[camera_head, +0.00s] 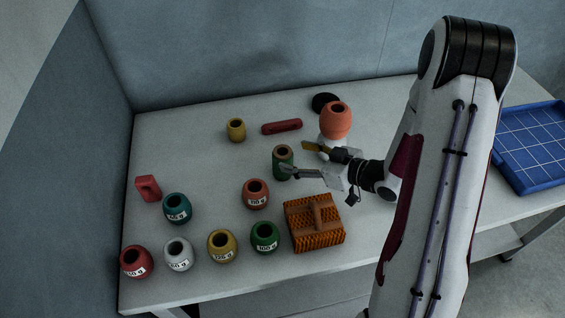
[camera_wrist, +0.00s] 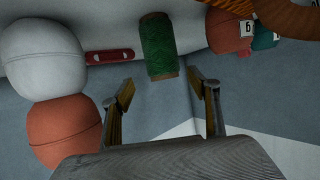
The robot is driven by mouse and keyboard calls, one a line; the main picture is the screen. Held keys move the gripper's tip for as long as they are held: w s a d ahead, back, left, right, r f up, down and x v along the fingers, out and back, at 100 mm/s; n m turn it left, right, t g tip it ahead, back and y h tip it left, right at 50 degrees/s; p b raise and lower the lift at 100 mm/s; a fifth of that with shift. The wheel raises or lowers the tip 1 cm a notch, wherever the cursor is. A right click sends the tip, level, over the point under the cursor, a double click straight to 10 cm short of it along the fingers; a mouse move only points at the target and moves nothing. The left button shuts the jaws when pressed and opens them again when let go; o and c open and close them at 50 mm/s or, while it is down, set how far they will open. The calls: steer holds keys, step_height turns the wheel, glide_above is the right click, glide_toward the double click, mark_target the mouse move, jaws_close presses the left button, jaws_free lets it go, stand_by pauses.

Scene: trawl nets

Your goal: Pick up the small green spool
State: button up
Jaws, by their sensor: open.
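The small green spool (camera_head: 281,163), green thread between brown ends, stands on the table in the head view. My gripper (camera_head: 298,158) reaches in from the right with its jaws open, one finger close to the near side of the spool and the other toward the back. In the wrist view the green spool (camera_wrist: 158,48) appears beyond the fingertips, roughly centred between the open fingers (camera_wrist: 160,82). Nothing is held. I cannot tell whether a finger touches the spool.
An orange float (camera_head: 335,116) sits on a white one (camera_wrist: 45,60), close to my gripper. A red slotted piece (camera_head: 282,127) lies behind the spool. A blue tray (camera_head: 530,150) is at right.

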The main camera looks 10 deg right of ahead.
mark_target(290, 158)
steer(key=shift+w+a+f, duration=0.4)
steer(key=shift+w+a, duration=0.05)
steer(key=shift+a, duration=0.2)
steer(key=shift+w+a+f, duration=0.35)
steer(key=shift+w+a, duration=0.05)
steer(key=shift+a, duration=0.2)
steer(key=shift+x, duration=0.95)
steer(key=c, duration=1.3)
